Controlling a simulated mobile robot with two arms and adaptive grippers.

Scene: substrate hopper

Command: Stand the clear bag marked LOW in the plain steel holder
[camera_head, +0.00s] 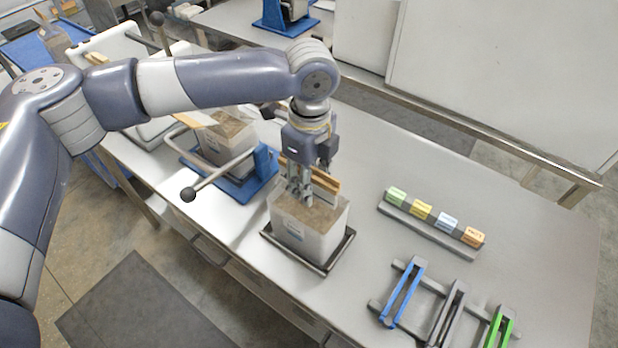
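A clear bag (310,243) filled with brown substrate stands upright in a low, plain dark steel holder (343,251) near the table's front edge. A small label shows on its front, but its word is too small to read. A tan strip (326,181) runs along the bag's top. My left gripper (303,192) points down over the bag, with its fingers at the strip and the top of the substrate. Part of the fingers is hidden, so I cannot tell whether they grip. My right gripper is out of view.
A similar bag (224,140) stands in a blue holder (243,187) with a bent bar and black knob, left of the bag. Colored blocks (447,223) sit on a grey rail at right. Blue, grey and green clips (403,292) lie on a rack at front right.

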